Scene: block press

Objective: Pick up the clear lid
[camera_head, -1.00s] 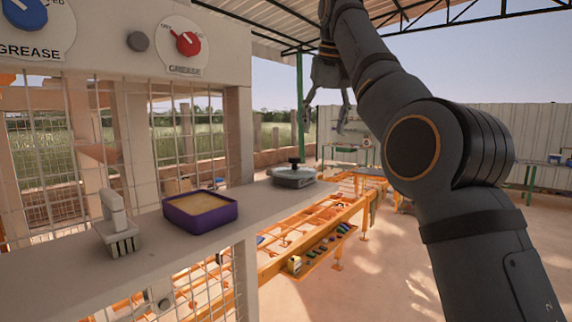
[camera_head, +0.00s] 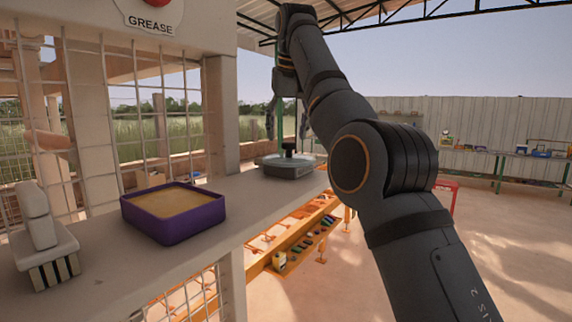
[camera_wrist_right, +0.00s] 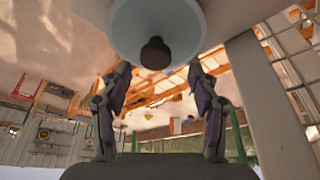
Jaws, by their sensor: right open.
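The clear lid (camera_head: 270,160) has a dark knob (camera_head: 289,147) and sits on a grey round dish (camera_head: 290,170) at the far end of the pale shelf. My right gripper (camera_head: 287,122) hangs above the lid in the head view, its fingers partly hidden by my own arm. In the right wrist view the lid (camera_wrist_right: 182,25) fills the top middle, with its knob (camera_wrist_right: 156,53) near the gap between the fingertips (camera_wrist_right: 158,72). The gripper is open and empty, apart from the knob as far as I can tell. My left gripper is not in view.
The pale shelf (camera_head: 120,262) also carries a purple tray (camera_head: 160,224) with tan contents and a white brush (camera_head: 45,250) at the left. A wire mesh wall (camera_head: 130,110) stands behind the shelf. Orange racks (camera_head: 300,245) lie below its right edge.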

